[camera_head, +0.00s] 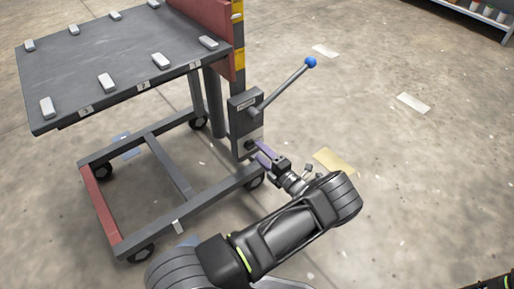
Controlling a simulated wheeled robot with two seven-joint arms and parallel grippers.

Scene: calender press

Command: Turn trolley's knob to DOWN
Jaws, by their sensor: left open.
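The trolley (148,91) stands at the left, with a dark flat top on a wheeled frame. On its post is a grey control box (244,102) with a lever ending in a blue ball (311,62). A small dark knob (250,145) sits low on the box's pale plate. My left gripper (259,151) is open, its purple fingers at the knob. Whether they touch it I cannot tell, and the knob is partly hidden. The knob's setting is too small to read. Only a bit of dark arm shows at the lower right, and my right gripper is not in view.
Several light blocks (107,81) lie on the trolley top. The lever sticks out to the right above my left gripper. A shelf (485,12) stands at the far upper right. The concrete floor to the right is free apart from flat paper-like patches (413,102).

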